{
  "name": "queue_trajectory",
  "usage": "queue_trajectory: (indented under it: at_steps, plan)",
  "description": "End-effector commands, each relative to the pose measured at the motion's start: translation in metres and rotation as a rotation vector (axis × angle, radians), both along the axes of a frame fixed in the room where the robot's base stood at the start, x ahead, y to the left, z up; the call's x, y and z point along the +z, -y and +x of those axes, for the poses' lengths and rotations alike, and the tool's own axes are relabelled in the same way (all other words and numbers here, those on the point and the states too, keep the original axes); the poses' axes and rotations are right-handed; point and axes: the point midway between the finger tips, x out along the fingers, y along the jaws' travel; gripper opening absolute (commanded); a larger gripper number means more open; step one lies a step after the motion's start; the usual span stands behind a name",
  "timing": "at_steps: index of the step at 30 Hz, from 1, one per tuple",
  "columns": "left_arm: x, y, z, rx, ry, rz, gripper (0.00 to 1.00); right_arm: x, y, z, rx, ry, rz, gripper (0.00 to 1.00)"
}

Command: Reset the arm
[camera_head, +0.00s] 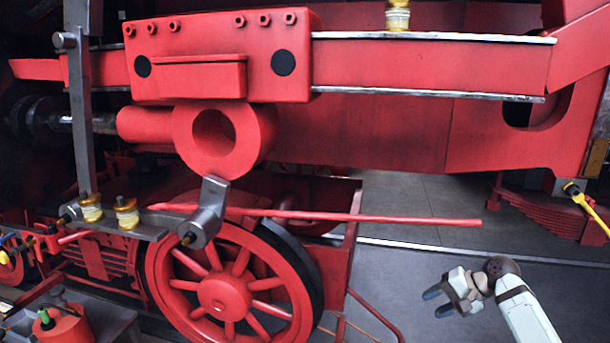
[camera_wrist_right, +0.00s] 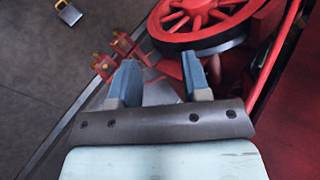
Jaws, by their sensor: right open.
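My right gripper (camera_head: 438,302) is at the lower right of the head view, over the grey floor and apart from the locomotive. Its two blue-grey fingers also show in the right wrist view (camera_wrist_right: 160,84), spread apart with nothing between them. My left gripper is not in view. The red spoked wheel (camera_head: 225,292) stands left of my right gripper in the head view. The same view shows the red crosshead block (camera_head: 215,85) on its slide bar above the wheel.
A long red rod (camera_head: 400,218) reaches rightward above my right gripper. Brass oil cups (camera_head: 127,213) sit on a grey bar at left. A red oil can (camera_head: 62,328) stands at lower left. A red leaf spring (camera_head: 545,212) is at right. Grey floor around my right gripper is clear.

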Motion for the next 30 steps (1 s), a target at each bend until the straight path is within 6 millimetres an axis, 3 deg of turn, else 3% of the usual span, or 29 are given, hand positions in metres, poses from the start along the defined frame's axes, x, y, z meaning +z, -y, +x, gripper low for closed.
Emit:
queue_trajectory:
  at_steps: [5,9,15,20,21,26,30]
  plan:
    - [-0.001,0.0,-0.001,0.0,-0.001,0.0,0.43,0.0,0.05,0.061,-0.137,0.42,-0.346,0.43]
    - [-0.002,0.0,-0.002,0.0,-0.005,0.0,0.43,0.026,0.093,0.096,-0.167,0.77,-0.697,0.43]
    - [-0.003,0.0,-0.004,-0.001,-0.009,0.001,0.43,0.074,0.122,0.117,-0.114,1.135,-1.116,0.43]
    - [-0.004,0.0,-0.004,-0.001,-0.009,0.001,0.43,0.111,0.127,0.122,-0.028,1.372,-1.416,0.43]
    - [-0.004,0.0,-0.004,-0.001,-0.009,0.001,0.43,0.088,0.118,0.113,-0.008,1.355,-1.394,0.43]
    - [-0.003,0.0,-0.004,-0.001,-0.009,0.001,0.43,0.032,0.089,0.08,0.045,1.324,-1.339,0.43]
    - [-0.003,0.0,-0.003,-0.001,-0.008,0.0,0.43,-0.023,0.06,0.04,0.096,1.293,-1.286,0.43]
